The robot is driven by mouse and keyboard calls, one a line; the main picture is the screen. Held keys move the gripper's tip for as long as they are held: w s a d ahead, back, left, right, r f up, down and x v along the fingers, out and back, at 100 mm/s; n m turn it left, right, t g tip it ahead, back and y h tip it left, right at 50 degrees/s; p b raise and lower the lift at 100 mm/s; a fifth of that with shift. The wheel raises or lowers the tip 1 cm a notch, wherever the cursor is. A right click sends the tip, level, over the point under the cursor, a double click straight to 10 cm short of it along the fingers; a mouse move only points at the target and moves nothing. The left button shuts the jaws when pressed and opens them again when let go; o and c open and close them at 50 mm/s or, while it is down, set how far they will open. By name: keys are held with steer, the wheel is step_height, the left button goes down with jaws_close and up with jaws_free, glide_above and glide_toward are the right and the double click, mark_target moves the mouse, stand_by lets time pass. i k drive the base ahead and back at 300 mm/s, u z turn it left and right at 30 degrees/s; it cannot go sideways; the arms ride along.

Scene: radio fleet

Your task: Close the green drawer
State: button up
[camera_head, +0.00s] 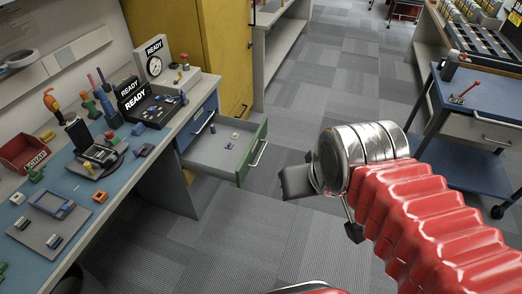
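The green drawer (247,151) is pulled out from under the workbench at the left. Its green front carries a silver bar handle (259,153) facing right. A few small items lie on the grey drawer floor. My arm, with a red ribbed sleeve, reaches in from the lower right. My gripper (315,208) is to the right of the drawer and apart from it, over the floor. Its two dark fingers are spread apart, with nothing seen between them. The metal wrist hides part of the gripper.
A blue drawer (198,124) is shut behind the green one. The workbench (146,168) holds a red scrap bin (22,153), a gauge and several tools. A yellow cabinet (212,48) stands behind. A blue cart (478,98) is at the right. The carpet between is clear.

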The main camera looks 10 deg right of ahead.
mark_target(207, 153)
steer(key=z, duration=0.05)
steer(key=i, duration=1)
steer(key=u, duration=0.1)
steer(key=k, duration=0.8)
steer(key=u, duration=0.8)
steer(key=i, duration=0.2)
steer(key=z, duration=0.15)
